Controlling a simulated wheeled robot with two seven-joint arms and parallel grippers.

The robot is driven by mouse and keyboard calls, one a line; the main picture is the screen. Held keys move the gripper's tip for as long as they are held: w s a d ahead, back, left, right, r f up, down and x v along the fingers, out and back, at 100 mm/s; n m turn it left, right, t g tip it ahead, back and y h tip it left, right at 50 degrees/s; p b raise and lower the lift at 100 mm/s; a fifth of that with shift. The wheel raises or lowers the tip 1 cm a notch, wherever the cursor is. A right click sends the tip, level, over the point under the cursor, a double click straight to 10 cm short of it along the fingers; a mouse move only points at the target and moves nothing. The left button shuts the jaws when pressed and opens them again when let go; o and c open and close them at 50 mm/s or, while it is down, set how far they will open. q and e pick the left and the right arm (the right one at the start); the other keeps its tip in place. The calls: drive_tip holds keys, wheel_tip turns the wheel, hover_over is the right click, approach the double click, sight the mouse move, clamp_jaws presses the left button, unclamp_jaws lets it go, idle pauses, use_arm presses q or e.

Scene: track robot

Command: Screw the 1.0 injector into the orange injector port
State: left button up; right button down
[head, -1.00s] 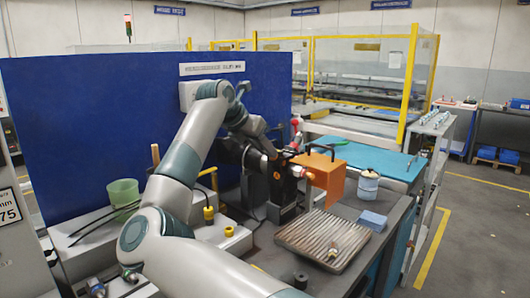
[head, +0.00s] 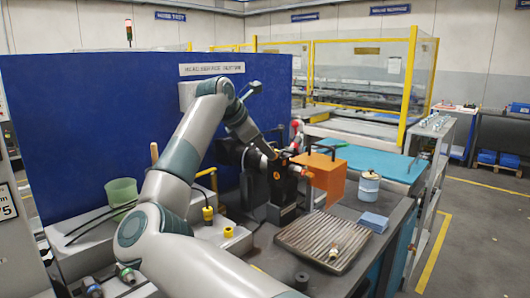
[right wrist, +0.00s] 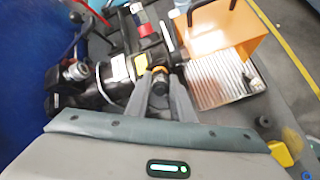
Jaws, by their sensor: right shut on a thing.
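My right gripper (right wrist: 160,88) is shut on a small dark part (right wrist: 159,88), which I take to be the injector; its label cannot be read. An orange ring (right wrist: 158,70) shows right at the fingertips, and I take it to be the orange injector port. I cannot tell whether the part is seated in it. In the head view, my right gripper (head: 270,151) is at the top of the black machine unit (head: 283,186), and my wrist hides the contact. My left gripper is not in view.
An orange box (head: 326,181) stands right beside the black unit. A ridged tray (head: 310,240) in front holds a small yellow-and-white fitting (head: 334,252). A white canister (head: 369,188) and a blue block (head: 373,222) stand to the right. A blue panel (head: 90,120) stands behind.

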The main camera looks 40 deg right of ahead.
drive_tip(key=m+b, duration=0.1)
drive_tip(key=m, duration=0.3)
drive_tip(key=shift+f, duration=0.15)
drive_tip(key=shift+m, duration=1)
drive_tip(key=m, duration=0.3)
drive_tip(key=shift+b, duration=0.3)
drive_tip(key=m, duration=0.9)
drive_tip(key=shift+b, duration=0.35)
drive_tip(key=c, duration=1.4)
unclamp_jaws()
drive_tip(key=shift+d, duration=0.1)
drive_tip(key=shift+c, duration=1.2)
